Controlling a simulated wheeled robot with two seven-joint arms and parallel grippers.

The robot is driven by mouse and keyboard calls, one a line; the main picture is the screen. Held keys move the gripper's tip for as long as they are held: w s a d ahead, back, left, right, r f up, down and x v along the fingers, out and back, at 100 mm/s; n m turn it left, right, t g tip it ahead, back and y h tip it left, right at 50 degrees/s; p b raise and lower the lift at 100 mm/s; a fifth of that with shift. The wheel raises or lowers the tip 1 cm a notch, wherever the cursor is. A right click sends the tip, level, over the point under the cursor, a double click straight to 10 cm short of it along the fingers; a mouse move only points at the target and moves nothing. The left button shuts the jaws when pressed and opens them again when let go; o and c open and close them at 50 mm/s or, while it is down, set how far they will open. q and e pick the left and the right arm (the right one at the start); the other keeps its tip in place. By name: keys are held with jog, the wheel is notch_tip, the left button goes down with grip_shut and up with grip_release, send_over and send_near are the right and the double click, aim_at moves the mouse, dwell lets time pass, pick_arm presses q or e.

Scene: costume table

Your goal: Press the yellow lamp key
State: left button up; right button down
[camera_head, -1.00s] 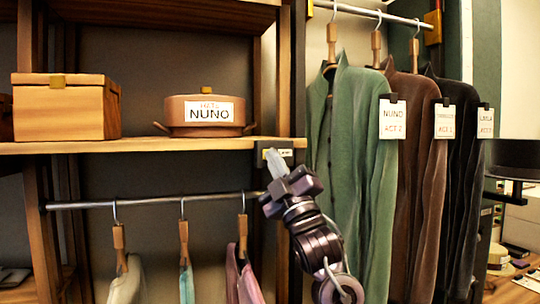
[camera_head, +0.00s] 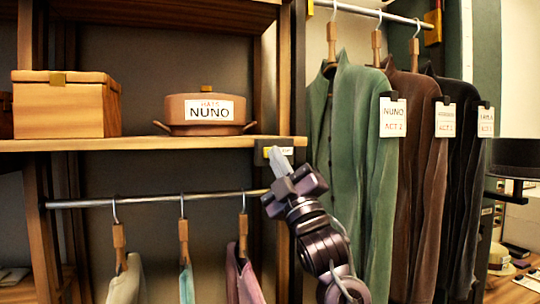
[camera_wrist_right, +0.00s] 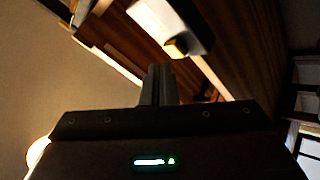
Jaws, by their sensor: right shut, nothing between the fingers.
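The yellow lamp key (camera_head: 266,152) is a small yellow block on a dark switch box with a pale label (camera_head: 286,150), fixed at the shelf's right end. In the right wrist view the yellow key (camera_wrist_right: 175,48) protrudes from the underside of a bright white face. My right gripper (camera_head: 279,158) is shut and empty, its tip close by the box and just right of the key in the head view. In the right wrist view the shut fingers (camera_wrist_right: 158,72) lie below and slightly left of the key, with a gap showing. My left gripper is not in view.
A wooden shelf (camera_head: 190,143) holds a wooden box (camera_head: 65,108) and a round hat box (camera_head: 205,113) labelled NUNO. Clothes hang from a lower rail (camera_head: 155,200). A green jacket (camera_head: 350,150) hangs close to the right of my gripper, beside brown and black ones.

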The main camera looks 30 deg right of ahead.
jog(key=s, duration=0.2)
jog(key=s+a+b, duration=0.1)
jog(key=s, duration=0.2)
jog(key=shift+a, duration=0.1)
jog(key=shift+f, duration=0.15)
dwell(0.3)
